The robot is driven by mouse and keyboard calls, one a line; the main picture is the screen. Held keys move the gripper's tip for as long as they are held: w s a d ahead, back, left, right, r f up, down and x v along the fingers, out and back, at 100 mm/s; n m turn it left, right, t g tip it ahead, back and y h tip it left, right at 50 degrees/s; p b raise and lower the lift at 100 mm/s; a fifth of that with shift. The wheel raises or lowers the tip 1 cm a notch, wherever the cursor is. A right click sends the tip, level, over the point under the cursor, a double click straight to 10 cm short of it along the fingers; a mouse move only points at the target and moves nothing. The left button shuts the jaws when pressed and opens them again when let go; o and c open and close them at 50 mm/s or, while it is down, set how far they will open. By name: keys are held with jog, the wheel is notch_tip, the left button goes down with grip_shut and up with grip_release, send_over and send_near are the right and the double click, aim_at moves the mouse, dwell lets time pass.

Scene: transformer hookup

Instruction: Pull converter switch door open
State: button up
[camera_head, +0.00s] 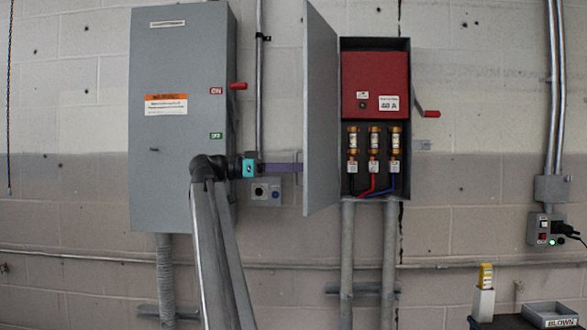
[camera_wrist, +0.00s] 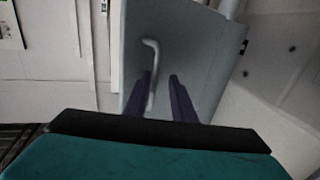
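The converter switch door (camera_head: 321,110) is a grey panel. It stands swung open to the left of its box (camera_head: 375,44), seen at a steep angle in the head view. The box's inside shows. In the wrist view the door's face (camera_wrist: 200,50) has a grey bar handle (camera_wrist: 152,70). My gripper (camera_head: 296,167) reaches the door's handle side from the left. In the wrist view its purple fingers (camera_wrist: 163,92) are apart, one on each side of the handle's lower part. The handle is nearer the left finger; I cannot tell whether they touch.
Inside the box are a red cover (camera_head: 375,80) and three fuses (camera_head: 374,140) with cables below. A closed grey cabinet (camera_head: 180,60) with a red lever (camera_head: 238,86) is at left. A bin (camera_head: 550,314) and yellow-topped container (camera_head: 484,300) stand lower right.

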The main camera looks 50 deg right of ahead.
jog(key=shift+w+a, duration=0.15)
jog(key=shift+a, duration=0.15)
jog(key=v, duration=1.3)
jog(key=shift+w+a, duration=0.15)
dwell(0.3)
